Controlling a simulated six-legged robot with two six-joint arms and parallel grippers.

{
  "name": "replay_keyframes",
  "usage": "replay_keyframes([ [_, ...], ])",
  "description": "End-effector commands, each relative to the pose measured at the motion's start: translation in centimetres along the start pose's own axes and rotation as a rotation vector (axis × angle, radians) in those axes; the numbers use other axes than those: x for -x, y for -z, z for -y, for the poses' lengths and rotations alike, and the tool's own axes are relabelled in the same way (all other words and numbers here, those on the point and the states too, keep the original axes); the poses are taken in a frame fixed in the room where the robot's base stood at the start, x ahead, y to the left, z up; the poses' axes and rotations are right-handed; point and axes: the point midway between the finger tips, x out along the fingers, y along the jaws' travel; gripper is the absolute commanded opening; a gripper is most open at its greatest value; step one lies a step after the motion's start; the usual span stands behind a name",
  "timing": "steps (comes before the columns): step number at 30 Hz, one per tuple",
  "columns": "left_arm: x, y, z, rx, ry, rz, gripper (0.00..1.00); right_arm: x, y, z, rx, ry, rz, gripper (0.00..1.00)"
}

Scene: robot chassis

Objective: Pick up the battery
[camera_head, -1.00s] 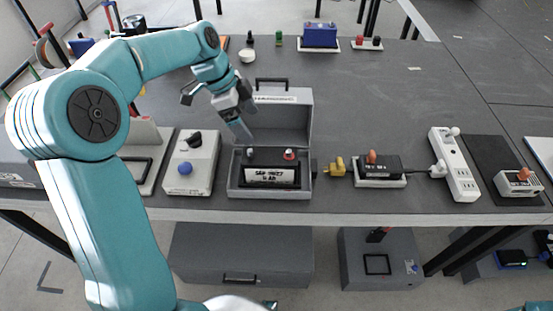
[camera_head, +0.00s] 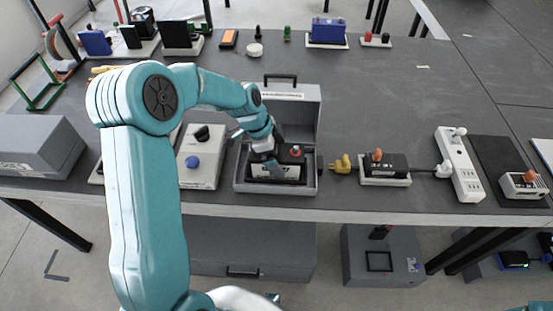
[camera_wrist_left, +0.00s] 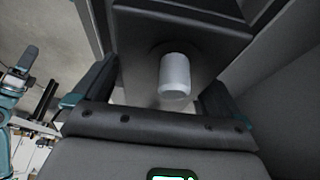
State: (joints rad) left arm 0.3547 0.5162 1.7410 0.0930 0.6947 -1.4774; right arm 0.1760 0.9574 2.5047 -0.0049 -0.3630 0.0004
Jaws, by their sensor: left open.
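The battery (camera_head: 275,172) is a dark block with a white label on its front and a red terminal on top. It lies in an open grey case (camera_head: 319,176) whose lid stands up behind it. My left gripper (camera_head: 274,166) points down over the battery's left part and hides some of it. In the left wrist view the open left gripper (camera_wrist_left: 157,95) has its fingers on either side of a pale cylindrical terminal (camera_wrist_left: 174,76) on the dark battery top. I cannot tell whether the fingers touch anything. A teal arm with dark end parts, likely my right (camera_wrist_left: 22,72), shows small there.
A grey device with a blue knob (camera_head: 199,168) stands left of the case. A yellow plug (camera_head: 341,163), a small black unit (camera_head: 385,164) and a power strip (camera_head: 457,168) lie to the right. A blue battery (camera_head: 327,32) is at the back. The table behind the case is mostly clear.

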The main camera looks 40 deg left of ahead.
Motion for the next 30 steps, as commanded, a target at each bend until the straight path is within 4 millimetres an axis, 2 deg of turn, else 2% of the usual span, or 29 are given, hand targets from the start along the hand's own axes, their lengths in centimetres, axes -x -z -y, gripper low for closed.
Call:
replay_keyframes([
  [3, -0.8, 0.04, 0.05, 0.0, 0.0, 0.0, 0.99, 0.1, 0.0, 0.04, 0.0, 0.0, 0.0, 0.62],
  [9, -0.84, 0.03, 0.06, 0.0, 0.001, 0.0, 0.99, 0.06, -0.01, 0.02, 0.0, 0.0, 0.0, 0.62],
  [14, -0.82, 0.03, 0.07, 0.0, 0.001, 0.0, 0.47, 0.06, 0.0, 0.02, 0.0, 0.0, 0.0, 0.62],
  [18, -0.81, 0.01, 0.05, 0.0, 0.0, 0.0, 0.01, 0.06, -0.01, 0.02, 0.0, 0.0, 0.0, 0.62],
  [30, -0.13, 0.33, 0.28, 0.0, 0.009, -0.003, 0.0, 0.09, -0.01, 0.03, 0.0, 0.0, 0.0, 0.62],
])
